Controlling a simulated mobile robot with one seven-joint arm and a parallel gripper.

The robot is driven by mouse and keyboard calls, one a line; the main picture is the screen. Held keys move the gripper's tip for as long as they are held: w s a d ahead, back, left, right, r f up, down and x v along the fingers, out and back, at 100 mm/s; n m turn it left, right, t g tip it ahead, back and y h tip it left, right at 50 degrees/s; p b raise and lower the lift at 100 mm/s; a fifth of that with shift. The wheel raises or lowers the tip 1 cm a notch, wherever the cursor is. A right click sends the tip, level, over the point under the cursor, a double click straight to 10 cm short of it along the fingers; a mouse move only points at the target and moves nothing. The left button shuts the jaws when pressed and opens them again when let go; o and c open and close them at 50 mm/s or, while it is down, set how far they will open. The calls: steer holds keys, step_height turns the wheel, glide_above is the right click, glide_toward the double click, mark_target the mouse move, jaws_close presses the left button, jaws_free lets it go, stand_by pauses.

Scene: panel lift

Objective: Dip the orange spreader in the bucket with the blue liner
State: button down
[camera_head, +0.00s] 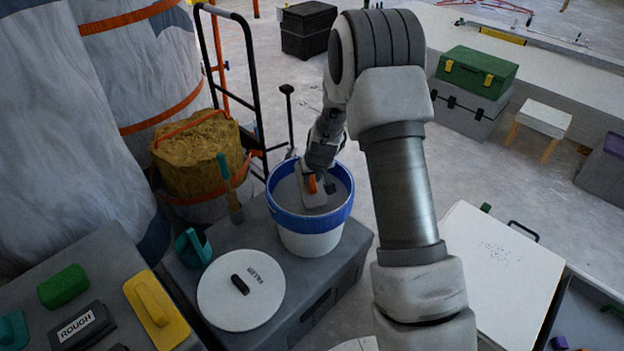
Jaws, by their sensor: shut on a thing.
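The white bucket (309,243) with a blue liner (345,208) folded over its rim stands on a dark grey case. My gripper (313,176) reaches down over the bucket's opening from above. It is shut on the orange spreader (311,184), whose orange handle shows between the fingers. The spreader's grey plate lies within the bucket's opening, below the handle. I cannot tell how deep its lower edge reaches, or whether it touches the grey contents. My arm passes along the right side of the bucket and hides the floor behind it.
A white lid (240,290) lies before the bucket, with a teal scoop (193,247) beside it. A tub of tan material (197,160) stands to the left. A yellow float (157,307) and a green block (62,286) lie at lower left. A white board (490,262) is at right.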

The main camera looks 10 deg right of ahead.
steer(key=shift+r+p, duration=2.5)
steer(key=shift+r, duration=1.7)
